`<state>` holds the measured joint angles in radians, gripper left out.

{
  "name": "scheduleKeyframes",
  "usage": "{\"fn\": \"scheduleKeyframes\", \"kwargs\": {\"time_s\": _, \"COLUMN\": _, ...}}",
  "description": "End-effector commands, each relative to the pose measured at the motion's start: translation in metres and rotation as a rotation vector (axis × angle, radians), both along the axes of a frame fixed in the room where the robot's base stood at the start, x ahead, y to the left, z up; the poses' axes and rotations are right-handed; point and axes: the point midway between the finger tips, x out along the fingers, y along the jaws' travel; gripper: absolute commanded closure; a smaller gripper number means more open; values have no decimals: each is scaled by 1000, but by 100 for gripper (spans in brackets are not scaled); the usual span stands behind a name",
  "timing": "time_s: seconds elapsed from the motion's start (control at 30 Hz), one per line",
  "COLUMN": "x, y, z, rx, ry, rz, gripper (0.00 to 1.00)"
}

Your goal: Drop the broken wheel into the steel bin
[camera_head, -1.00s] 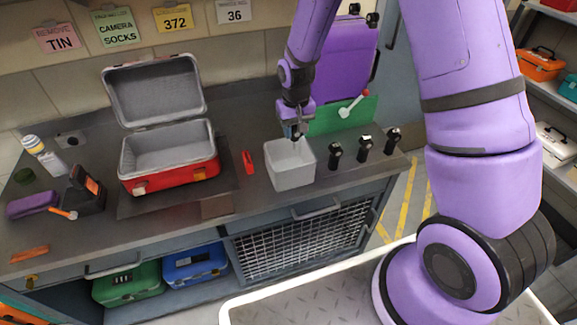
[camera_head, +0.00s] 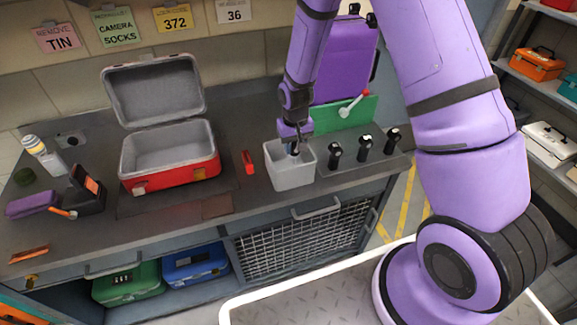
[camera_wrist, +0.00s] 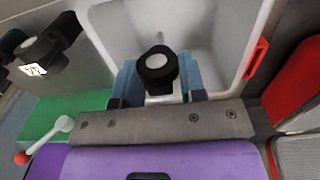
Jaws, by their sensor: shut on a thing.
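The steel bin (camera_head: 290,178) is a pale grey open box near the front of the counter. My gripper (camera_head: 294,148) points down into its mouth. In the wrist view the blue fingers are shut on the wheel (camera_wrist: 157,66), a small black piece with a pale round hub. The wheel is held over the inside of the bin, whose pale walls (camera_wrist: 215,30) surround it. I cannot tell whether it touches the bin floor. In the head view the wheel is mostly hidden by the gripper and bin rim.
Several black upright pieces (camera_head: 365,148) stand right of the bin. A green panel (camera_head: 350,112) and purple case (camera_head: 345,70) are behind it. A red tool (camera_head: 248,162) and an open red case (camera_head: 170,170) lie left.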

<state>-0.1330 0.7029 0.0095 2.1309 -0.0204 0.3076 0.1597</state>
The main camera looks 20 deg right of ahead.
Motion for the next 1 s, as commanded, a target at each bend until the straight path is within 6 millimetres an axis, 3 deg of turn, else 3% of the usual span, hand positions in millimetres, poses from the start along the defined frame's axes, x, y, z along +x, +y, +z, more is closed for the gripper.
{"fn": "scheduleKeyframes", "kwargs": {"time_s": 0.03, "x": 0, "y": 0, "z": 0, "rx": 0, "ry": 0, "rz": 0, "gripper": 86}}
{"fn": "scheduleKeyframes", "kwargs": {"time_s": 0.07, "x": 0, "y": 0, "z": 0, "rx": 0, "ry": 0, "rz": 0, "gripper": 55}}
{"fn": "scheduleKeyframes", "kwargs": {"time_s": 0.17, "x": 0, "y": 0, "z": 0, "rx": 0, "ry": 0, "rz": 0, "gripper": 32}}
{"fn": "scheduleKeyframes", "kwargs": {"time_s": 0.57, "x": 0, "y": 0, "z": 7, "rx": 0, "ry": -1, "rz": 0, "gripper": 32}}
{"fn": "scheduleKeyframes", "kwargs": {"time_s": 1.0, "x": 1, "y": 0, "z": 81, "rx": 1, "ry": -4, "rz": 0, "gripper": 32}}
